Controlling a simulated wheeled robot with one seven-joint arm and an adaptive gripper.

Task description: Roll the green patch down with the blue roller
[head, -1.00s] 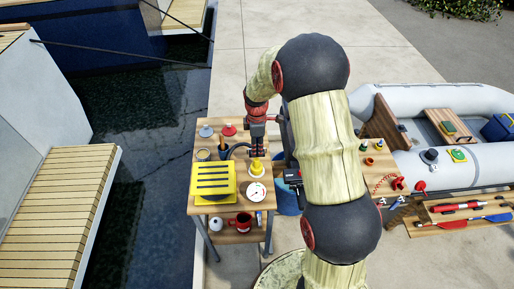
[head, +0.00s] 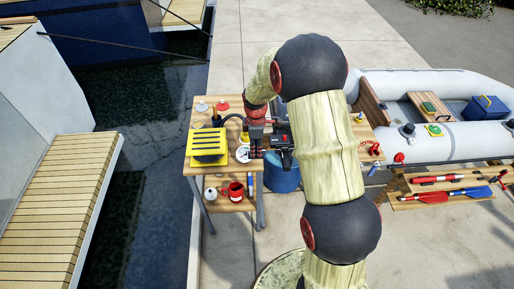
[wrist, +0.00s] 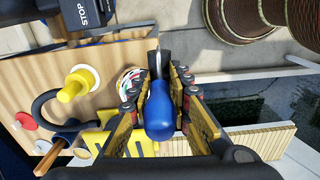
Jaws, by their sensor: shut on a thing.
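My gripper (head: 256,151) is over the right edge of the small wooden table in the head view. In the wrist view my gripper (wrist: 159,95) is shut on the blue roller (wrist: 160,108), whose rounded blue handle lies between the fingers. A black part and a thin grey part extend beyond the handle; the roller's working end is not clear. A green patch (head: 434,130) with a yellow border lies on the near tube of the grey dinghy (head: 460,145), far right of my gripper. Another green piece (head: 429,107) lies on the dinghy's wooden seat.
The table (head: 204,103) holds a yellow slotted box (head: 209,146), a white gauge (head: 243,154) and small caps. A blue bucket (head: 281,178) stands beside it. A bench with oars (head: 450,190) is below the dinghy. Water lies left; paving is clear at lower right.

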